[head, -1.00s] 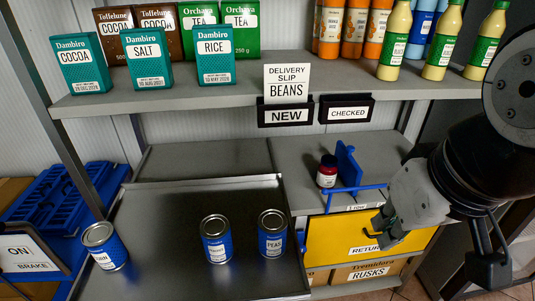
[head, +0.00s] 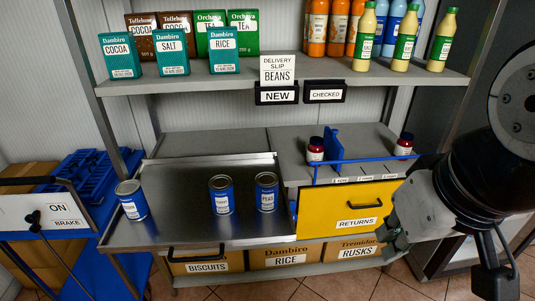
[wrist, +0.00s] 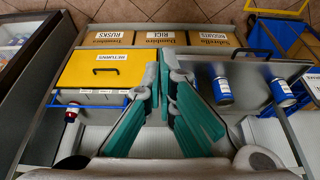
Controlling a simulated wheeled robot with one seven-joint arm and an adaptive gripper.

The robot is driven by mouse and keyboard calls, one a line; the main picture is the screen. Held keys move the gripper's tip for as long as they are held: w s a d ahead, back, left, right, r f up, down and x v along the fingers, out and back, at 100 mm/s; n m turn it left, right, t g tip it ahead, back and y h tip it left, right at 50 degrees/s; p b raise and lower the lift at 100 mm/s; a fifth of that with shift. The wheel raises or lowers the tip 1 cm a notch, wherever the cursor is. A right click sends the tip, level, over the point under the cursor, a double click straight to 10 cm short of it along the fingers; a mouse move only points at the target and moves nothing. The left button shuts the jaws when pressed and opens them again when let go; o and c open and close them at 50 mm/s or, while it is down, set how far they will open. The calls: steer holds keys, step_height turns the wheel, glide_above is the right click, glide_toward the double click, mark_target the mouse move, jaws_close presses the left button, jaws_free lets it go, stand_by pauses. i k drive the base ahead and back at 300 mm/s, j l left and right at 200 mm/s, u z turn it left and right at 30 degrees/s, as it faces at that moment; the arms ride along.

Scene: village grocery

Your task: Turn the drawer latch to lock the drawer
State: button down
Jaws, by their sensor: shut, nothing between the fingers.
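The yellow drawer front (head: 330,222) bears a RETURNS label and a black bar handle (head: 366,205). It sits low on the right side of the shelving. The yellow front also shows in the wrist view (wrist: 85,75), left of the fingers. My gripper (head: 384,232) overlaps the drawer's right end in the head view. In the wrist view my gripper (wrist: 164,62) has teal fingers that converge at their tips, with nothing seen between them. I cannot make out the latch in either view. Whether the fingertips touch anything is unclear.
A metal tray (head: 180,190) with several blue cans stands left of the drawer. A blue rail (head: 350,172) and small red jars (head: 316,150) are above it. Labelled boxes (head: 285,254) sit below. A blue cart with a brake sign (head: 45,210) stands far left.

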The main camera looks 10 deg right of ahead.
mark_target(293, 205)
steer(key=l, duration=1.55)
steer(key=i+u, duration=0.05)
